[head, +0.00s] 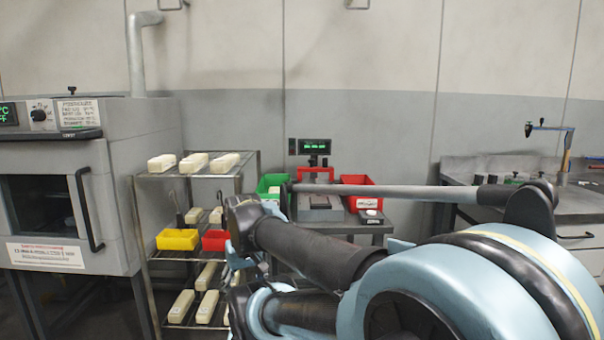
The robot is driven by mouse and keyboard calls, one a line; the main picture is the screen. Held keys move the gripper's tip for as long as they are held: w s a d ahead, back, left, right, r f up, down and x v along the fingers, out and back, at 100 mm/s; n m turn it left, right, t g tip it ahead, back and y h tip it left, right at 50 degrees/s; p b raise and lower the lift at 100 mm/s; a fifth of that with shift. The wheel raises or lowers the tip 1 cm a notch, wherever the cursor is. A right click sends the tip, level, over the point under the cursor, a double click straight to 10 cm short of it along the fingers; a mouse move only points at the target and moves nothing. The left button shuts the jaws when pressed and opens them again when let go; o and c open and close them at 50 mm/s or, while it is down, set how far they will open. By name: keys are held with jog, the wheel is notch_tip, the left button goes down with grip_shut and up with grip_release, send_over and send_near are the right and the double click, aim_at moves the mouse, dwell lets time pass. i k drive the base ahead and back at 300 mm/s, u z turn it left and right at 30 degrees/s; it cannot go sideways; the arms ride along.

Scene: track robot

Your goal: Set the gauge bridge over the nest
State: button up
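A gauge stand with a green-lit display (315,147) stands on a small table at the back, in the middle of the head view. A red bridge-shaped piece (316,172), which looks like the gauge bridge, shows below the display. A grey block (320,213), which may be the nest, sits in front of and below it. My arm's thin grey rod crosses in front of them, so I cannot tell whether the red piece touches the block. My arm fills the lower right and reaches left. I cannot make out my gripper or its fingers.
A green bin (268,187) and a red bin (356,181) flank the stand. A wire rack (245,168) at left holds several cream blocks, a yellow bin (178,239) and a red bin. An oven (100,190) stands far left, a grey workbench (460,178) right.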

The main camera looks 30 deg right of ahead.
aim_at(325, 168)
jog(key=z, duration=0.55)
jog(key=k, duration=0.45)
jog(key=z, duration=0.35)
jog(key=i, duration=0.25)
jog(key=u, duration=0.05)
